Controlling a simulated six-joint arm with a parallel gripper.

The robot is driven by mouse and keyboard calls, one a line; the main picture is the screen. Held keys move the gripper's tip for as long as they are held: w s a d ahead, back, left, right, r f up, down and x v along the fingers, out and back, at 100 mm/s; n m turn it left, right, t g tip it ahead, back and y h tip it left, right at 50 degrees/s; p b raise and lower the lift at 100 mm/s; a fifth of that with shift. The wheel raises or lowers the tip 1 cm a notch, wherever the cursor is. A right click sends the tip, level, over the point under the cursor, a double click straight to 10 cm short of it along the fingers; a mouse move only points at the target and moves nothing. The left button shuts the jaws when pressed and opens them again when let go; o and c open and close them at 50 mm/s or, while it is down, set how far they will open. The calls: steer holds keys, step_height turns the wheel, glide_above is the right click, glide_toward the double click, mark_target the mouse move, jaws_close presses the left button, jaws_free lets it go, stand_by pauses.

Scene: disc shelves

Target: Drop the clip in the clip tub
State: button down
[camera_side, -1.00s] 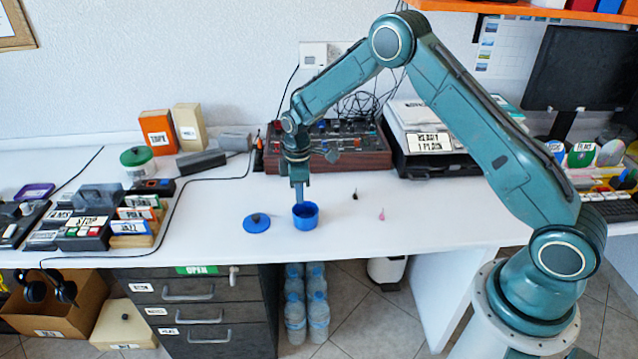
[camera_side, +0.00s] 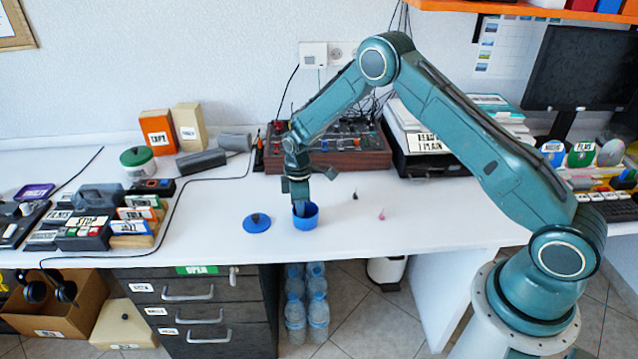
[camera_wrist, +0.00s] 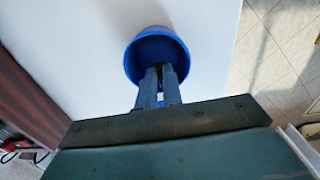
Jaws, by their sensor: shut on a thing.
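The clip tub is a small round blue tub (camera_side: 306,220) standing open on the white table; it also shows in the wrist view (camera_wrist: 181,53). Its blue lid (camera_side: 257,223) with a dark knob lies on the table to its left. My gripper (camera_side: 303,207) points down with its fingertips inside the tub's mouth. In the wrist view the fingers (camera_wrist: 161,75) are close together over the tub's near side, shut on a small dark thing (camera_wrist: 159,72), taken to be the clip. Most of it is hidden by the fingers and the tub.
A small black piece (camera_side: 355,196) and a small pink piece (camera_side: 381,216) stand on the table right of the tub. A mixer with a wooden case (camera_side: 350,160) stands behind. The table's front edge is close before the tub. Labelled boxes (camera_side: 90,230) crowd the left.

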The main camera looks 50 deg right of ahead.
steer(key=shift+f, duration=0.6)
steer(key=c, duration=1.8)
jaws_free()
steer(key=shift+r, duration=0.15)
step_height(320, 180, up, 13)
